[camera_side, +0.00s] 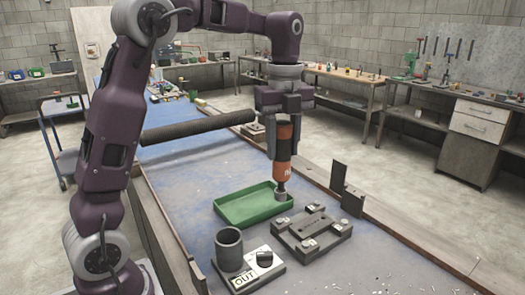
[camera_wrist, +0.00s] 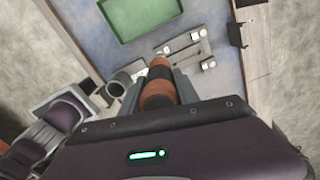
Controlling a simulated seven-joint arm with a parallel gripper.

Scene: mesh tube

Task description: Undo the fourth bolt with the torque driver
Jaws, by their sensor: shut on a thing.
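My gripper (camera_side: 287,110) points down and is shut on the orange and black torque driver (camera_side: 284,150). The driver is upright, its grey socket end (camera_side: 282,190) over or in front of the right corner of the green tray (camera_side: 228,212); I cannot tell whether it touches or holds a bolt. The dark bolted block (camera_side: 312,232) lies to the right of the socket, apart from it in the picture. Light bolt heads show on it, one at its near side (camera_side: 309,243). In the wrist view the driver (camera_wrist: 158,85) hides part of the block (camera_wrist: 187,52).
A grey cup (camera_side: 229,250) stands on a base labelled OUT with a black knob (camera_side: 264,257). A dark upright bracket (camera_side: 346,187) stands right of the block. A dark mesh tube (camera_side: 198,126) lies across behind the tray. The blue bench top (camera_side: 185,175) is clear left of the tray.

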